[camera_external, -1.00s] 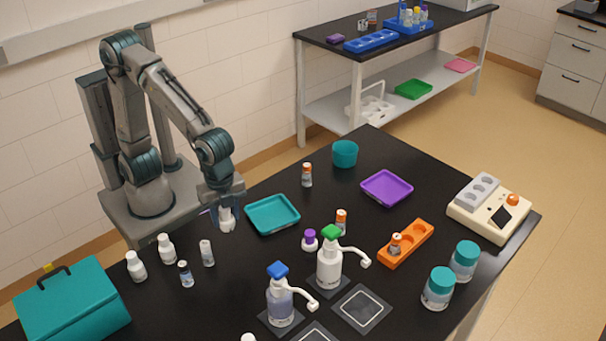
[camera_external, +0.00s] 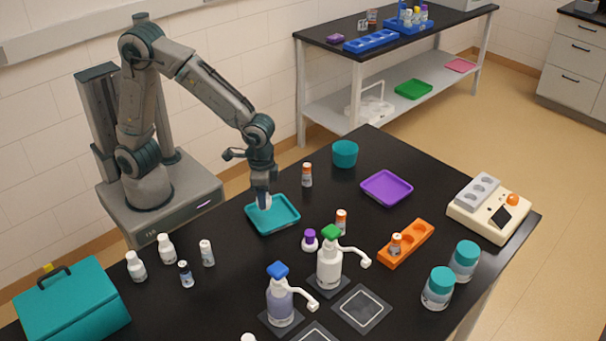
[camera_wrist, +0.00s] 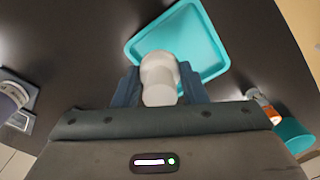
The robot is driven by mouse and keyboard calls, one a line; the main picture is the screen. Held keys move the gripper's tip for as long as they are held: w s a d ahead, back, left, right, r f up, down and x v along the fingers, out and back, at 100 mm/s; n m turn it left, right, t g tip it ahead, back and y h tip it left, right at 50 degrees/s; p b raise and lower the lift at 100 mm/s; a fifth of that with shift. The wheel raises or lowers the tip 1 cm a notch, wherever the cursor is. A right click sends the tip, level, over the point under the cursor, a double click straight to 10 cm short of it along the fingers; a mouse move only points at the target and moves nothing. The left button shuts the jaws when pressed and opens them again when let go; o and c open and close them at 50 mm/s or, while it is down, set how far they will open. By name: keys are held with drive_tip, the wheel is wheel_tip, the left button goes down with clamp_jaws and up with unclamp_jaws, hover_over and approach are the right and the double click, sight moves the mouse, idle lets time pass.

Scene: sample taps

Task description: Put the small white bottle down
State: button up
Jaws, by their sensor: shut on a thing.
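The small white bottle (camera_wrist: 158,78) is held between the two fingers of my gripper (camera_wrist: 158,88) in the wrist view. In the external view my gripper (camera_external: 263,196) points down over the left part of the teal tray (camera_external: 287,223), shut on the bottle (camera_external: 265,203). The bottle looks upright. The tray (camera_wrist: 205,40) lies just beyond the bottle in the wrist view. I cannot tell whether the bottle's base touches the tray.
An orange-capped bottle (camera_external: 307,175) and a teal bowl (camera_external: 345,153) stand behind the tray. A purple-capped bottle (camera_external: 310,241) and pump bottles (camera_external: 329,266) stand in front. Two white bottles (camera_external: 136,266) (camera_external: 167,248) stand at left. A purple tray (camera_external: 387,188) lies empty at right.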

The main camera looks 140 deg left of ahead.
hover_over(280, 214)
wheel_tip(280, 214, down, 3)
drive_tip(key=shift+f, duration=0.15)
drive_tip(key=shift+f+p, duration=0.5)
drive_tip(key=shift+f, duration=1.55)
drive_tip(key=shift+f, duration=0.2)
drive_tip(key=o, duration=1)
drive_tip(key=shift+c, duration=0.2)
drive_tip(key=shift+r, duration=0.15)
